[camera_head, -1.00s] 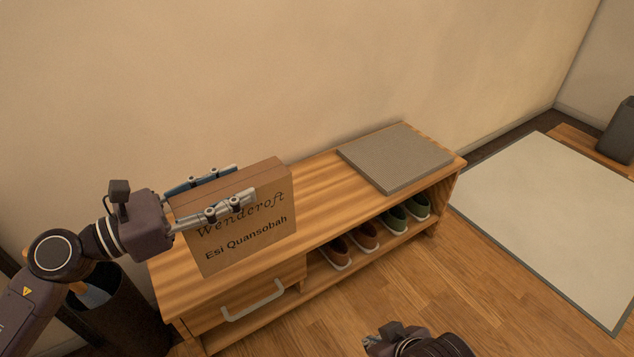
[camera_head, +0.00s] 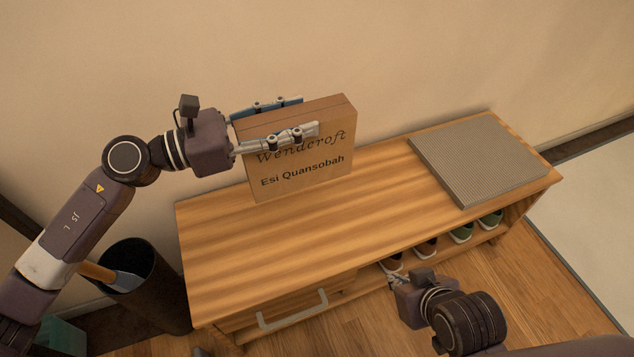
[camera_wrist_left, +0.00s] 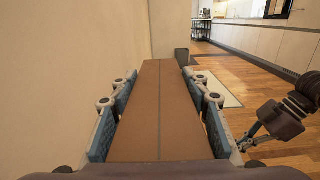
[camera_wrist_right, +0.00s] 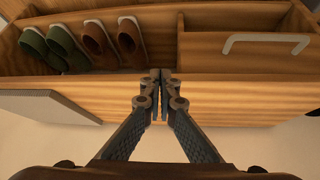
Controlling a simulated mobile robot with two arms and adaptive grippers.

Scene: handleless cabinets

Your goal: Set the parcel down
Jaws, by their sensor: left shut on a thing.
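The parcel (camera_head: 300,178) is a brown cardboard box marked "Wendcroft" and "Esi Quansobah". It stands upright at the back of the wooden bench (camera_head: 270,240), near the wall; I cannot tell whether its lower edge touches the bench top. My left gripper (camera_head: 310,114) is shut on the parcel near its top, one finger along each broad face. In the left wrist view the parcel (camera_wrist_left: 158,115) fills the space between the fingers. My right gripper (camera_wrist_right: 160,78) is empty with its fingertips together, in front of the bench.
A flat grey ribbed pad (camera_head: 478,160) lies on the bench's right end. The bench top between pad and drawer end is clear. Several shoes (camera_head: 425,248) sit on the shelf below, beside a drawer with a pale handle (camera_head: 292,312). A dark bin (camera_head: 150,285) stands left.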

